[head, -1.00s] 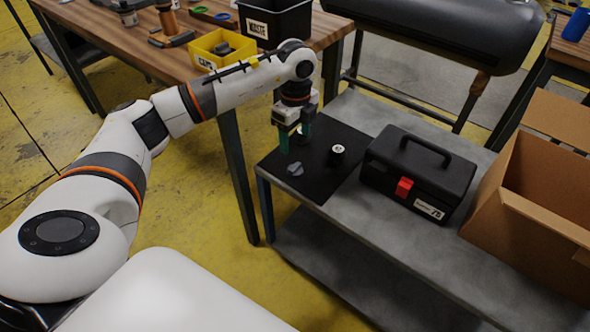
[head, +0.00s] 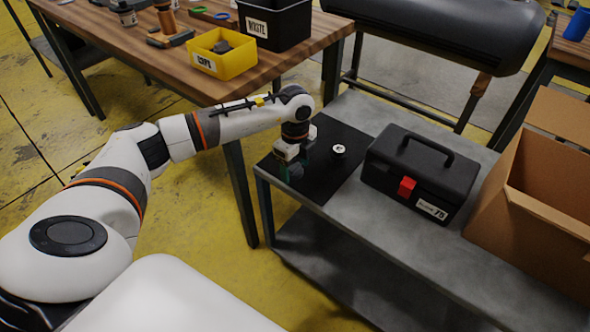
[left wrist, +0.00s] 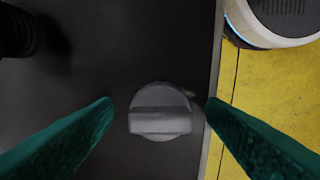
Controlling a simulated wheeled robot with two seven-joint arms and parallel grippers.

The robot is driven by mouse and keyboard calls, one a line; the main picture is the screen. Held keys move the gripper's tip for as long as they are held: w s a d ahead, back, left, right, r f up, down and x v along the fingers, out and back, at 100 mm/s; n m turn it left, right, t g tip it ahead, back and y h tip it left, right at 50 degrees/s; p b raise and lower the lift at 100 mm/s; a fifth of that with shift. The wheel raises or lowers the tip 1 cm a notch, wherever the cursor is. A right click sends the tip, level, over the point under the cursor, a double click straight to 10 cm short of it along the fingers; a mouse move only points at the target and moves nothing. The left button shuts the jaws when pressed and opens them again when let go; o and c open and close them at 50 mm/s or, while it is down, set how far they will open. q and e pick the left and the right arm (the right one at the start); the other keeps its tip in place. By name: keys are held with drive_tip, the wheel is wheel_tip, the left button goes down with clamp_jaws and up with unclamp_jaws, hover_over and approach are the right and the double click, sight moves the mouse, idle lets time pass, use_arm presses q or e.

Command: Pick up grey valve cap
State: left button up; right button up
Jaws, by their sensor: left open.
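The grey valve cap (left wrist: 160,112) lies on the black mat (left wrist: 110,60) near the edge of the grey bench, with its raised grip bar facing up. In the left wrist view it sits between the two green fingertips, with a gap on each side. My left gripper (left wrist: 158,108) is open and points down over the cap. In the head view the left gripper (head: 293,170) is low over the front part of the mat and hides the cap. My right gripper is not in view.
A small black-and-white round part (head: 338,150) stands on the mat. A black toolbox (head: 418,172) and an open cardboard box (head: 535,205) stand to the right. A yellow bin (head: 224,58) and a black waste bin (head: 275,25) stand on the wooden table.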

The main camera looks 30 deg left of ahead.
use_arm(q)
drive_tip(key=c, duration=1.1)
